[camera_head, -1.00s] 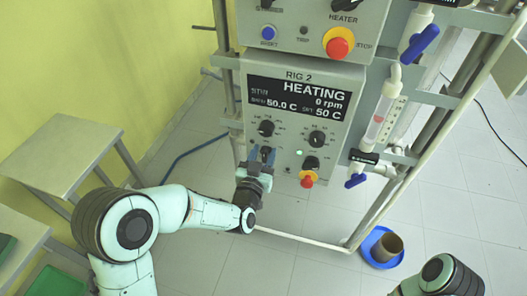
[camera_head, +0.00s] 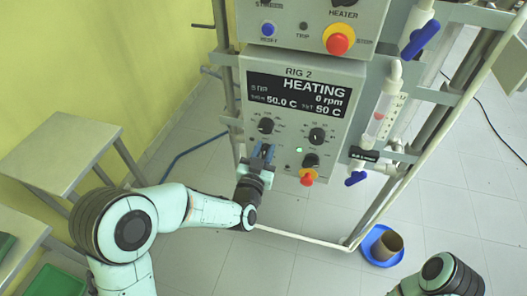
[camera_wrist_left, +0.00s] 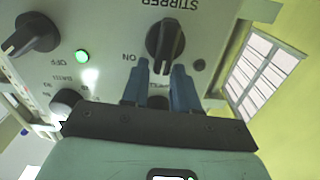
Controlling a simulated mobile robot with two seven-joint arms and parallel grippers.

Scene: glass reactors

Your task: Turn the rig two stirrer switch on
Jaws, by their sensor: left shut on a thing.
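The Rig 2 control box (camera_head: 345,88) faces me in the head view; its display reads HEATING and 0 rpm. The stirrer switch (camera_wrist_left: 165,42) is a dark rotary knob under an upside-down STIRRER label in the left wrist view, with ON printed beside it. My left gripper (camera_head: 262,152) is at the lower left of the box, covering the switch in the head view. In the left wrist view my left gripper (camera_wrist_left: 161,68) has its blue fingers on either side of the knob's near end, shut on it. My right gripper is out of view.
A lit green lamp (camera_head: 299,150), another black knob (camera_head: 311,160) and a red button (camera_head: 307,178) sit right of my left gripper. Another box (camera_head: 300,15) is above. Glassware with blue valves (camera_head: 356,179) stands to the right. A small table (camera_head: 60,150) is at left.

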